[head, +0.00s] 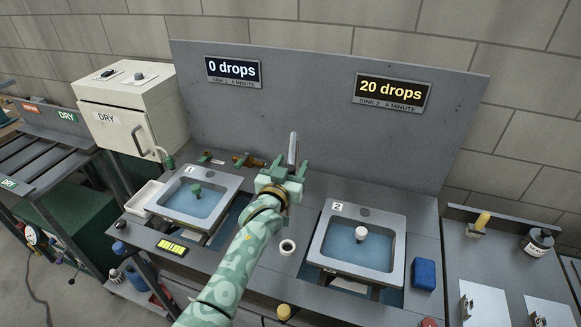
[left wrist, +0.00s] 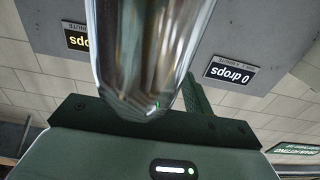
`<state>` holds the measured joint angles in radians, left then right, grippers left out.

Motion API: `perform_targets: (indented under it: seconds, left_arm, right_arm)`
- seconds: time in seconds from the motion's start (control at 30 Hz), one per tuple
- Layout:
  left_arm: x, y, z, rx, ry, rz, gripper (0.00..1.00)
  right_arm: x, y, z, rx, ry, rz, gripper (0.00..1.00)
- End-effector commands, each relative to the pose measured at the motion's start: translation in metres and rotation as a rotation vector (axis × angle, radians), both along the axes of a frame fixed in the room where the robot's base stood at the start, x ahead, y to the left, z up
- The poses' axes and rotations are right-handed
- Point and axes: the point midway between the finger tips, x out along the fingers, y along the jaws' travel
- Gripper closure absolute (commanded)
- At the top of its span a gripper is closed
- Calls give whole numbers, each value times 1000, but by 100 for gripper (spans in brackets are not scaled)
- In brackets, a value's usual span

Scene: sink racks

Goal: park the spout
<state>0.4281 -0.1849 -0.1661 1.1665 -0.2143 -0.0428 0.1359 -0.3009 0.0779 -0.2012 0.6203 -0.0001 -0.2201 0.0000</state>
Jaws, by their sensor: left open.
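The spout (head: 293,148) shows as a chrome tube standing up at my left gripper, between the two sinks. In the left wrist view the chrome tube (left wrist: 145,50) fills the upper middle, very close. My left gripper (head: 289,165) is open, with its fingers around or beside the tube; I cannot tell whether they touch it. The spout's lower part is hidden behind my gripper and arm. Sink 1 (head: 225,185) is at left with a green knob (head: 196,189) in its water. Sink 2 (head: 397,222) is at right with a white knob (head: 361,233). My right gripper is not in view.
Displays on the back panel read "0 drops" (head: 233,71) for sink 1 and "20 drops" (head: 391,93) for sink 2. Brass fittings (head: 246,160) lie behind sink 1. A blue sponge (head: 425,273) is right of sink 2.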

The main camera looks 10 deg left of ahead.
Motion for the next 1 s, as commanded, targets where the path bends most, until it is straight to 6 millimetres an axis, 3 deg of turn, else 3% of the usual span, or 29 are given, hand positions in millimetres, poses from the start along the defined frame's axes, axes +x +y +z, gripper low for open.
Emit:
perform_targets:
  seconds: [0.13,0.23,0.5,0.7,1.0]
  left_arm:
    - [-7,2,0,0,0,0,48]
    - [-24,5,0,0,2,0,48]
    - [-96,21,-1,1,4,0,48]
    - [-138,31,-1,-1,1,0,48]
    - [-159,36,-1,0,1,0,48]
  right_arm:
    - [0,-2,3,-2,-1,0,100]
    - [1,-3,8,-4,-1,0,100]
    - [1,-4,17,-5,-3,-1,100]
    - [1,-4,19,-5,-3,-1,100]
    - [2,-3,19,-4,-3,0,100]
